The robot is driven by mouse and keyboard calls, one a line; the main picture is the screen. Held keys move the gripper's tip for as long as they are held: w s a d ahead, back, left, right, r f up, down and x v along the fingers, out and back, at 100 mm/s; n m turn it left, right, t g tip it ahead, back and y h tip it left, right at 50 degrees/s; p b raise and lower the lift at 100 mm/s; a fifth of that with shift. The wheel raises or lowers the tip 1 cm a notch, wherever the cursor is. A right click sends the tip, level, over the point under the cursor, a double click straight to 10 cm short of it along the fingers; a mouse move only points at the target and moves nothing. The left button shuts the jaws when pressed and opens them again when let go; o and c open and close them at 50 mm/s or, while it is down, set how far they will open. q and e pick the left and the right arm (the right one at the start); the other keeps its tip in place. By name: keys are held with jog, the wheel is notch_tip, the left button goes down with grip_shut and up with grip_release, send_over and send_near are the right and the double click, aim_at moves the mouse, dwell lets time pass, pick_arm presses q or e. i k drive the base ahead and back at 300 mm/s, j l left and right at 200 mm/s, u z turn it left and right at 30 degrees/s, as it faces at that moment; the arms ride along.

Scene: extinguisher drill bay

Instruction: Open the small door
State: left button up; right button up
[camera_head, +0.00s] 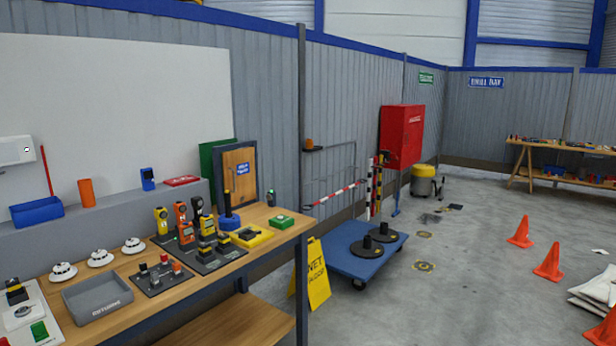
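The small door (241,178) is a light wooden panel with a blue label, set in a dark grey frame. It stands at the back of the workbench, left of centre in the head view. It looks shut in its frame. A blue-based device with a black upright stands in front of its lower left part and hides some of it. I cannot make out a handle clearly. Neither of my grippers shows in this view.
Orange cones are farther right.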

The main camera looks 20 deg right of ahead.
aim_at(237, 167)
jog(key=z, duration=0.2)
jog(key=i+u, duration=0.1)
jog(key=u, duration=0.65)
jog(key=i+l+u, duration=0.15)
jog(key=l+u, duration=0.15)
jog(key=i+l+u, duration=0.15)
jog(key=l+u, duration=0.5)
jog(key=l, duration=0.2)
jog(key=i, duration=0.05)
